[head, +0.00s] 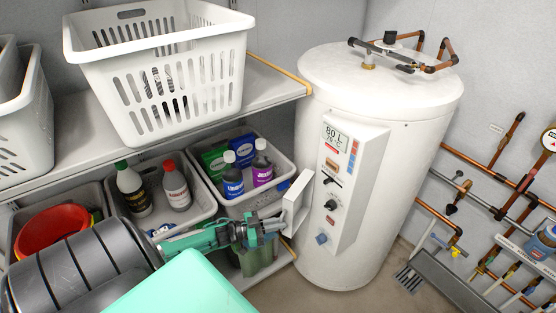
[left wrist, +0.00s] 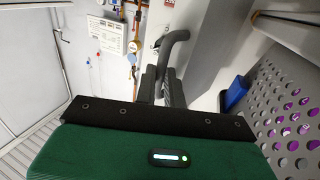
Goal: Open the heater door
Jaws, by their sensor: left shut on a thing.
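The white water heater (head: 375,150) stands upright right of the shelves, with a control panel (head: 343,185) on its front. A white door panel (head: 297,203) stands out from the panel's left side, at an angle to it. My left gripper (head: 275,226) is at the outer side of this door. In the left wrist view, my left gripper (left wrist: 168,88) is shut on a grey curved handle (left wrist: 175,42) beside a white panel. The exact grip is partly hidden by the fingers. My right gripper is not in view.
A shelf (head: 265,85) with a white basket (head: 165,75) is left of the heater. Below it, bins hold bottles (head: 233,178) and boxes close to my left arm. Copper pipes (head: 500,170) and a gauge line the right wall. Some floor is clear before the heater.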

